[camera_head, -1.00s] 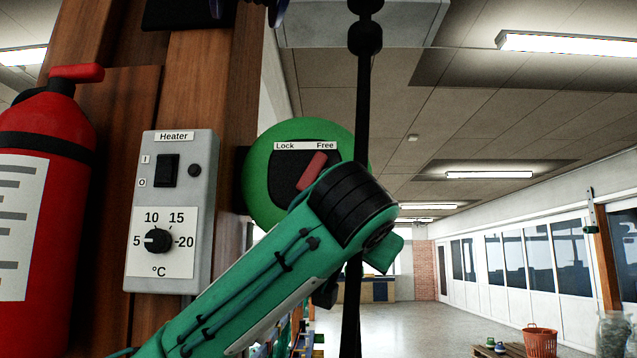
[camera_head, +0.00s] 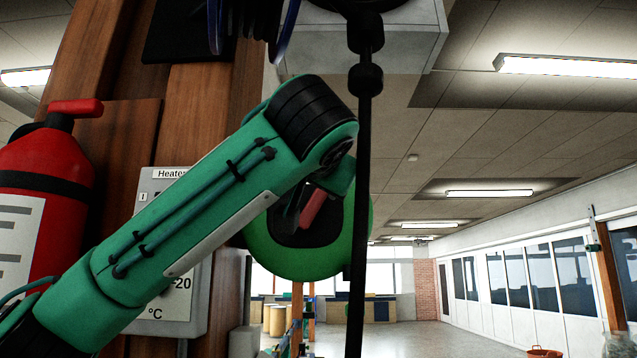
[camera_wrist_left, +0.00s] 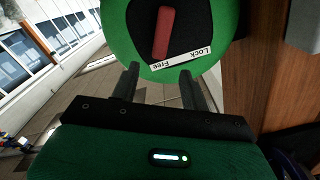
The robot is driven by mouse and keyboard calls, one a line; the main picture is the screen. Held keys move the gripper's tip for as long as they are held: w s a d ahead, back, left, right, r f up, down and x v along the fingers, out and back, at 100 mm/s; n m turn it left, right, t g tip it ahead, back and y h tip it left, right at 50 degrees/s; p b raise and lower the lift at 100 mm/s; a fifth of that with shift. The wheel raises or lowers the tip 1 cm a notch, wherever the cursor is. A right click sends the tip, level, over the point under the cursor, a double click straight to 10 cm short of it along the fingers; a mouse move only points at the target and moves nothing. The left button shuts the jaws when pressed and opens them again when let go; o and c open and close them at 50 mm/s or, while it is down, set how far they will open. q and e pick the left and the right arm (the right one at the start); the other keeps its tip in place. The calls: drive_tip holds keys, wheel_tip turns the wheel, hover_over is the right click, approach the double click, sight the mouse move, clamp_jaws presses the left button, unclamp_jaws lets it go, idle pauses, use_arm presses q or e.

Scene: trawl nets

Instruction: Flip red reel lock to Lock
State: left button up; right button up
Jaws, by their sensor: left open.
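The green reel (camera_head: 285,262) hangs beside the wooden post in the head view, partly covered by my left arm. Its red lock lever (camera_head: 312,208) shows below my wrist, but its label is hidden there. In the left wrist view the reel (camera_wrist_left: 122,35) appears upside down, with the red lever (camera_wrist_left: 163,32) on a black face. The lever's label end lies by the word Free on the Lock/Free label (camera_wrist_left: 182,58). My left gripper (camera_wrist_left: 158,82) is open and empty, its fingertips near the reel's label edge, apart from the lever. My right gripper is not in view.
A grey heater control box (camera_head: 192,315) and a red fire extinguisher (camera_head: 50,160) stand left on the wooden post (camera_head: 215,70). The room to the right is open.

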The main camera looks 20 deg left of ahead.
sight(318, 196)
use_arm(q)
drive_tip(key=p+x, duration=0.3)
drive_tip(key=x, duration=0.3)
drive_tip(key=shift+w+a+r+p, duration=0.1)
drive_tip(key=shift+w+r+p, duration=0.05)
drive_tip(key=shift+w+p, duration=0.25)
drive_tip(key=shift+w+a+p, duration=0.25)
drive_tip(key=shift+w+p, duration=0.05)
drive_tip(key=shift+w, duration=0.35)
clamp_jaws()
